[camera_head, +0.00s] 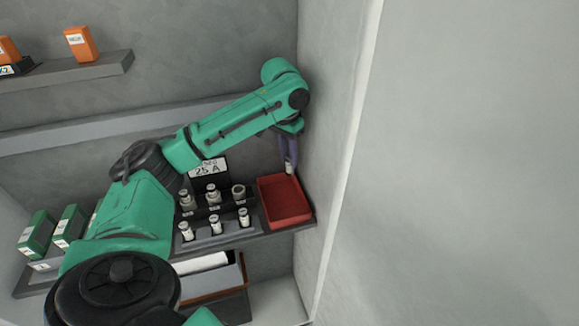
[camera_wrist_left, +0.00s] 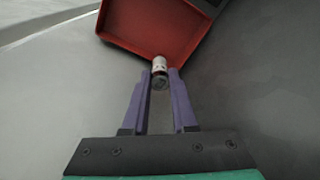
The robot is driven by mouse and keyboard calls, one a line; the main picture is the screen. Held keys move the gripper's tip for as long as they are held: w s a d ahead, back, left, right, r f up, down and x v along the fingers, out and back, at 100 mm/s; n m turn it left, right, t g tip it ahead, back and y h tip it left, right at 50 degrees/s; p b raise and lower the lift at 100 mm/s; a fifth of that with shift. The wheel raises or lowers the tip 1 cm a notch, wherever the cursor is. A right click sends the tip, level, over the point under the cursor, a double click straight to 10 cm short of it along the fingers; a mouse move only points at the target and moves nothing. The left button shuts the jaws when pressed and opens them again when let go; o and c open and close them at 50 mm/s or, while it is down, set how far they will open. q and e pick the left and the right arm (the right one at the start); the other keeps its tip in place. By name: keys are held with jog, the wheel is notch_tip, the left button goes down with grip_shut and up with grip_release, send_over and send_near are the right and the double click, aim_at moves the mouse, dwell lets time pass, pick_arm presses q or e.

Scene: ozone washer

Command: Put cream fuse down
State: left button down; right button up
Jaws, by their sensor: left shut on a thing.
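The cream fuse (camera_wrist_left: 159,66) is a small pale cylinder with dark metal at its end. My left gripper (camera_wrist_left: 159,78) is shut on it, with the purple fingers on either side. In the head view my left gripper (camera_head: 289,166) points down at the back edge of the red tray (camera_head: 285,222), and the fuse (camera_head: 289,169) shows at its fingertips. The red tray (camera_wrist_left: 125,42) looks empty in the parts I see. I cannot tell whether the fuse touches the tray. My right gripper is not in view.
Several fuses (camera_head: 215,225) stand in a dark rack left of the tray, below a "25 A" sign (camera_head: 208,168). Green boxes (camera_head: 70,225) stand farther left. A wall (camera_head: 325,160) rises close to the right of the tray. An upper shelf (camera_head: 70,73) holds orange boxes (camera_head: 81,43).

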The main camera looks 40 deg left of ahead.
aim_at(288, 174)
pick_arm(q)
notch_tip(288, 174, down, 6)
jog(key=shift+f+p, duration=0.15)
jog(key=shift+p, duration=0.35)
jog(key=shift+w+a+f+p, duration=0.1)
jog(key=shift+w+f+p, duration=0.1)
jog(key=shift+f+p, duration=0.1)
jog(key=shift+f, duration=0.1)
jog(key=c, duration=0.7)
grip_release()
jog(key=r, duration=0.4)
jog(key=s+r, duration=0.1)
jog(key=r, duration=0.3)
jog(key=r+b, duration=0.1)
jog(key=r, duration=0.3)
jog(key=shift+s, duration=0.25)
